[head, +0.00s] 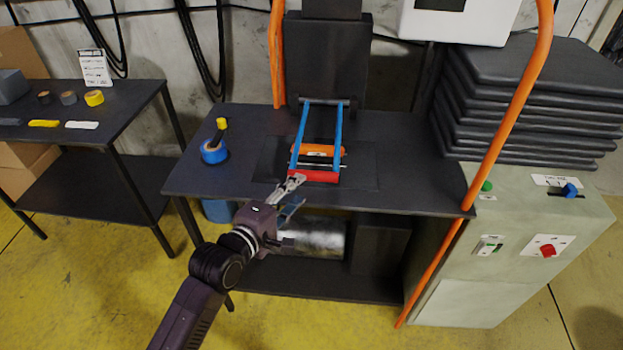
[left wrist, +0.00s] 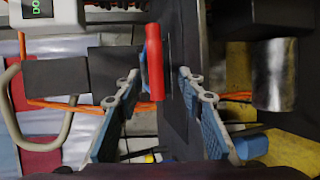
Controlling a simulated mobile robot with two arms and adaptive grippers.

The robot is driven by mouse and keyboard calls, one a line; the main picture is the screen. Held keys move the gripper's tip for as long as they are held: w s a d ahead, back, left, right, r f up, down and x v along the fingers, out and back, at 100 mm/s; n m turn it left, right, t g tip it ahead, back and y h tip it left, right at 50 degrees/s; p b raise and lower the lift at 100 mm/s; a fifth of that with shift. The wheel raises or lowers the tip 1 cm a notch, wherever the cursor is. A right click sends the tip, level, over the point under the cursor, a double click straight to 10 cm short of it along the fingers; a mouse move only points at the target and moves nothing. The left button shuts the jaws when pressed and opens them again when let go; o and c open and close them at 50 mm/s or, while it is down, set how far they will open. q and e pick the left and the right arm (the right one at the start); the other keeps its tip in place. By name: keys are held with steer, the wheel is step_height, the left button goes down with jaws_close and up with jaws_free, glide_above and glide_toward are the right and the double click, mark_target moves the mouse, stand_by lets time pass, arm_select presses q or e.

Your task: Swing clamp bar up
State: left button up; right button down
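The clamp bar is a blue frame (head: 335,132) with a red crosspiece (head: 318,177) at its front end. It lies low over the dark bench (head: 420,190), running from the back upright toward the front edge. An orange part (head: 319,150) sits between its side arms. My left gripper (head: 297,192) is at the bench's front edge, by the red crosspiece's left end. In the left wrist view my left gripper (left wrist: 161,84) is open, with the red crosspiece (left wrist: 154,62) between its fingertips, nearer the left finger. Contact cannot be told. My right gripper is not in view.
A pale control cabinet (head: 470,290) and stacked dark slabs (head: 535,75) are at the right. A side table (head: 75,125) holds small items at the left.

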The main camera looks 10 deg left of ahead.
mark_target(309, 179)
arm_select(q)
steer(key=shift+w+d+r, duration=0.15)
steer(key=shift+w+r, duration=0.1)
steer(key=shift+r, duration=0.05)
steer(key=x, duration=0.7)
steer(key=shift+w+d+p, duration=0.1)
steer(key=shift+p, duration=0.2)
steer(key=shift+c, duration=0.3)
jaws_close()
